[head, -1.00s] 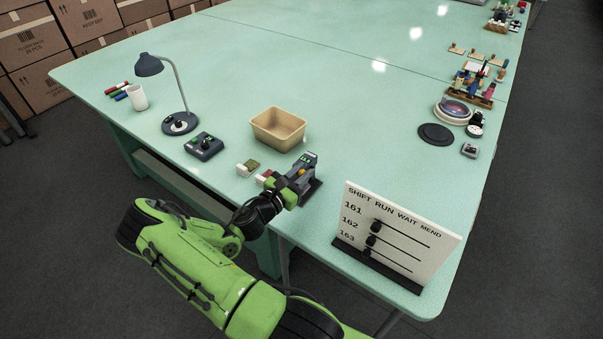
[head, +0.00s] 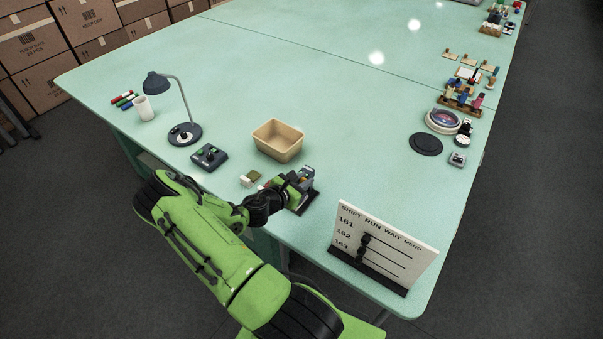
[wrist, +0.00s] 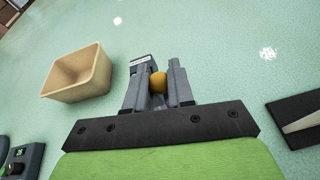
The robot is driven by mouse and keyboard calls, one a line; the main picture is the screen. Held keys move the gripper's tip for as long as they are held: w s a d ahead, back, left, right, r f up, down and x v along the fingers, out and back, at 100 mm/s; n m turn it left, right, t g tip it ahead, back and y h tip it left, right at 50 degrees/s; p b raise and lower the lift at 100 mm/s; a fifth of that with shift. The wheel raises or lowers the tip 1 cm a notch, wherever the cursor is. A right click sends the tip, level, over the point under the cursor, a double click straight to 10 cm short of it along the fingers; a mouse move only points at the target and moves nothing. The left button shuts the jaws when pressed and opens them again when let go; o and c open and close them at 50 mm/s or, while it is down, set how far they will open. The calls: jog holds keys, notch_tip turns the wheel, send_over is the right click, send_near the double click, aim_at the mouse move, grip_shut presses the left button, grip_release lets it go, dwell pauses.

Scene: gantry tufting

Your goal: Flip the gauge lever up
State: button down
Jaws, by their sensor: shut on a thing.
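The gauge (head: 308,178) is a small dark grey device on a black base at the table's near edge. Its lever ends in a yellow-orange ball knob (wrist: 158,82). My gripper (wrist: 157,90) is shut on the lever knob, with one grey finger on each side of it. In the head view my gripper (head: 290,185) reaches the gauge from the left and hides much of it. The lever's shaft and its tilt cannot be made out.
A tan bin (head: 279,141) stands just behind the gauge. A white sign board (head: 384,247) with black sliders stands to the right. A dark control box (head: 209,157) and a desk lamp (head: 184,133) are to the left. The table's middle is clear.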

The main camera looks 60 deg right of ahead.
jog(key=shift+d+r, duration=0.1)
dwell(0.3)
jog(key=c, duration=1)
grip_release()
jog(key=v, duration=1.5)
jog(key=shift+a+r, duration=0.3)
jog(key=shift+r, duration=0.1)
